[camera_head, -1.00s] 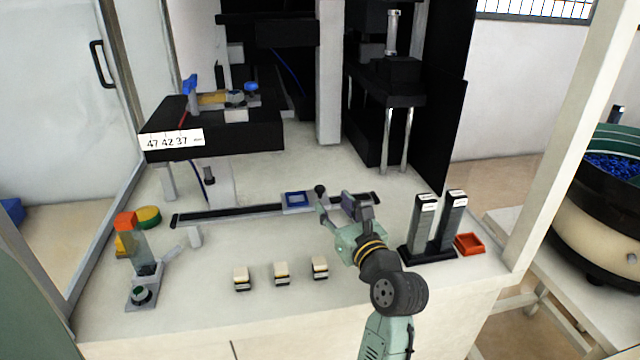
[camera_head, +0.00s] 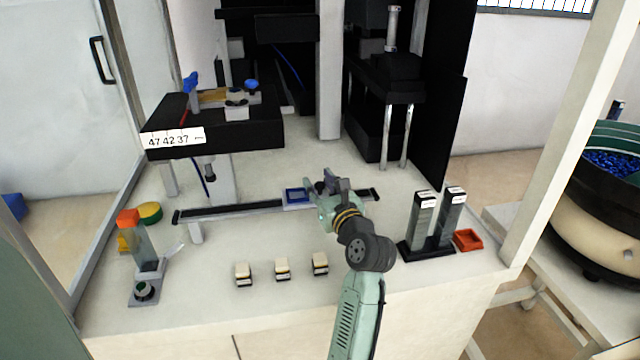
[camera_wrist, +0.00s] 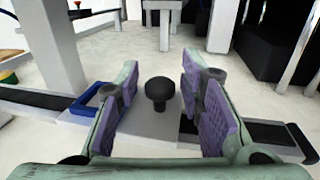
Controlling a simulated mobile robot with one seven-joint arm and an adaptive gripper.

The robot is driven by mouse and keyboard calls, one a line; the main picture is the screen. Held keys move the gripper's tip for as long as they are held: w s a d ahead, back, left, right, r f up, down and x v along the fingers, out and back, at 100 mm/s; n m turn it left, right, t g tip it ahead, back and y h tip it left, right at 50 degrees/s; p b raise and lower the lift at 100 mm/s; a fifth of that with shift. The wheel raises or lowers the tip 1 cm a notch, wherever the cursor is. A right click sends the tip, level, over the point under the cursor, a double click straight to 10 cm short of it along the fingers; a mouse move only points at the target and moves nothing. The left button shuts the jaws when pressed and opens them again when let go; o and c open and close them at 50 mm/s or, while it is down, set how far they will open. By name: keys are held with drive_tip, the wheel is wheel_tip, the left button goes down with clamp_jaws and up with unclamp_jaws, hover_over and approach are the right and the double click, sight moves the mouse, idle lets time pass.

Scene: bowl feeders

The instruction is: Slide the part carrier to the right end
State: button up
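The part carrier (camera_head: 289,205) sits on a dark straight rail (camera_head: 235,209), right of the rail's middle. It is a light plate with a blue-framed pocket (camera_head: 297,196). In the wrist view the carrier's grey plate (camera_wrist: 150,125) bears a round black knob (camera_wrist: 160,88), and the blue frame (camera_wrist: 92,101) is at left. My gripper (camera_head: 325,184) is open at the carrier's right part. In the wrist view its purple-padded fingers stand left and right of the knob, with gaps on both sides. The rail's right end (camera_wrist: 300,142) lies beyond the right finger. My gripper hides the knob in the head view.
Several small cream-topped blocks (camera_head: 282,268) lie in front of the rail. Two tall dark magazines (camera_head: 422,222) and an orange tray (camera_head: 467,240) stand at right. A black press (camera_head: 395,85) stands behind.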

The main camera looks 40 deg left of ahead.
clamp_jaws()
idle(0.5)
